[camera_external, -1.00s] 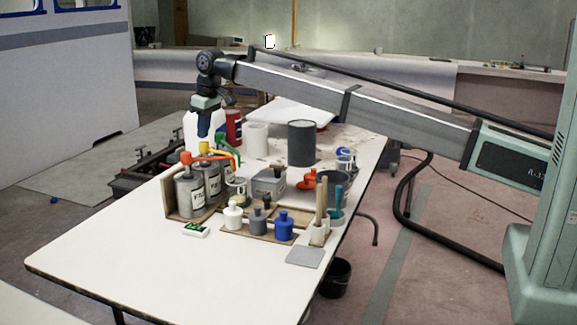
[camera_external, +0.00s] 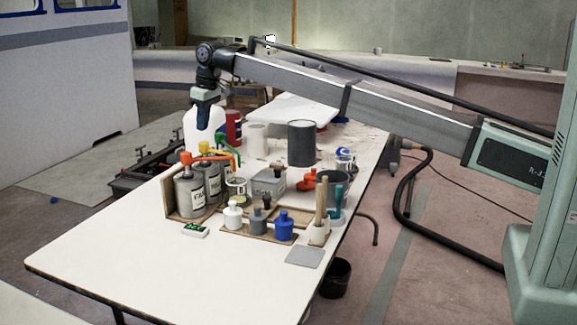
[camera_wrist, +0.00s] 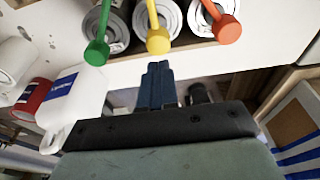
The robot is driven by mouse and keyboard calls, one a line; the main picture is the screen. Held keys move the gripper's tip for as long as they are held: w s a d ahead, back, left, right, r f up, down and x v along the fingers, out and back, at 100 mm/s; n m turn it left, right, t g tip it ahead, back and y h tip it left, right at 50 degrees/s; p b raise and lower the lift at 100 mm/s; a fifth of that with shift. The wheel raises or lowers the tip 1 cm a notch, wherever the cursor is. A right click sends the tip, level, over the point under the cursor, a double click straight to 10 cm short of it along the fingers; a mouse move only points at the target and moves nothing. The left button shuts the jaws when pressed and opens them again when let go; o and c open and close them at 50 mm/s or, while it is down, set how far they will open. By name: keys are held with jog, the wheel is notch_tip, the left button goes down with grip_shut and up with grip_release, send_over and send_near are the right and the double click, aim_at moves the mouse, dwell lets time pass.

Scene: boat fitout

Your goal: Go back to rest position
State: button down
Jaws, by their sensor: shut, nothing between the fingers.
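My gripper (camera_external: 203,116) hangs from the arm over the far left part of the table, in front of the white jug in the external view. In the wrist view my gripper (camera_wrist: 157,70) shows its two dark fingers closed together with nothing between them. Past the fingertips are the bottles with the green pump (camera_wrist: 97,50), the yellow pump (camera_wrist: 158,40) and the orange pump (camera_wrist: 227,28). The fingers look apart from the pumps.
The white table (camera_external: 120,255) is clear at the front. Grey pump bottles (camera_external: 188,195), small jars (camera_external: 284,226), a grey can (camera_external: 301,143) and a white jug (camera_external: 190,130) stand on it. A white lid-like panel (camera_external: 290,110) lies at the back.

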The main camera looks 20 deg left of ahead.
jog(key=shift+r, duration=0.45)
